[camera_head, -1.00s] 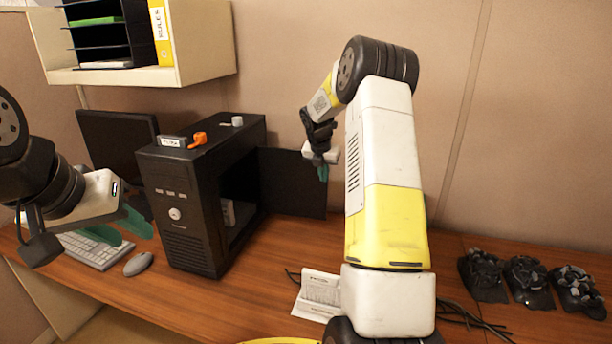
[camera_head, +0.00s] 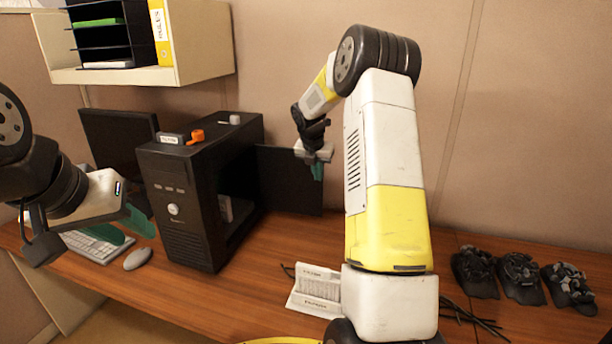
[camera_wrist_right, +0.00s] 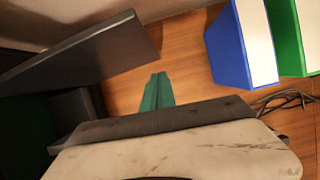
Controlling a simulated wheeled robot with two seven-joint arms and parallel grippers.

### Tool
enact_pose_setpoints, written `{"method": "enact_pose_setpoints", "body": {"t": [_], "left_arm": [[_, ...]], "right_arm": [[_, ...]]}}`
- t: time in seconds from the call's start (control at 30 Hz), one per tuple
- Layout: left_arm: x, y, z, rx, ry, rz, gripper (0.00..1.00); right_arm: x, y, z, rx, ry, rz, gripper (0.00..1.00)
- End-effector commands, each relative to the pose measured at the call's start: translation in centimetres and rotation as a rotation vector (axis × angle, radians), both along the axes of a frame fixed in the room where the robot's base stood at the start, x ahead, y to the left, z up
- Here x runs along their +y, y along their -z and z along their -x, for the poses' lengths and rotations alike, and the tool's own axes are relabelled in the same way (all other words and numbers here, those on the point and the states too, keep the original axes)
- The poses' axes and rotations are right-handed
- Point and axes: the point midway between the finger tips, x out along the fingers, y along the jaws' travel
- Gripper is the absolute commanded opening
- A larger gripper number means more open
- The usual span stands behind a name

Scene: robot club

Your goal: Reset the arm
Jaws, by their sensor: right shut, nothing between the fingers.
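My right arm (camera_head: 385,180) rises across the middle of the head view, bent at a high elbow, with its forearm pointing down and left. My right gripper (camera_head: 317,172) hangs in the air near the dark side panel (camera_head: 285,185). Its green fingers (camera_wrist_right: 157,92) are together and empty in the right wrist view, above bare wooden desk. My left gripper (camera_head: 122,228) is at the left, in front of the computer case and over the keyboard area. Its two green fingers look spread apart with nothing seen between them.
A black computer case (camera_head: 190,205) with an open side stands on the desk. Blue (camera_wrist_right: 228,50) and green (camera_wrist_right: 287,40) binders show in the wrist view.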

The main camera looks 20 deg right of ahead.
Motion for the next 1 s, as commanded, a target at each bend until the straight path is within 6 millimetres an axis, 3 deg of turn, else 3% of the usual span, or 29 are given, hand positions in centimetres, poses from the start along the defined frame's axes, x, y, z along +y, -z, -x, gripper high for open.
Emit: {"method": "enact_pose_setpoints", "body": {"t": [0.3, 0.67, 0.77, 1.0], "left_arm": [[0.0, 0.0, 0.0, 0.001, -0.001, 0.0, 0.36], [0.0, 0.0, 0.0, 0.001, -0.001, 0.0, 0.36], [0.0, 0.0, 0.0, 0.001, -0.001, 0.0, 0.36], [0.0, 0.0, 0.0, 0.001, -0.001, 0.0, 0.36]], "right_arm": [[1.2, -5.1, 1.8, 0.0, -0.003, -0.001, 0.0], [2.3, -9.0, 4.0, -0.025, 0.069, -0.035, 0.0], [3.6, -11.4, 6.5, -0.08, 0.225, -0.111, 0.0], [7.7, -16.8, 17.0, -0.233, 0.826, -0.435, 0.0]]}}
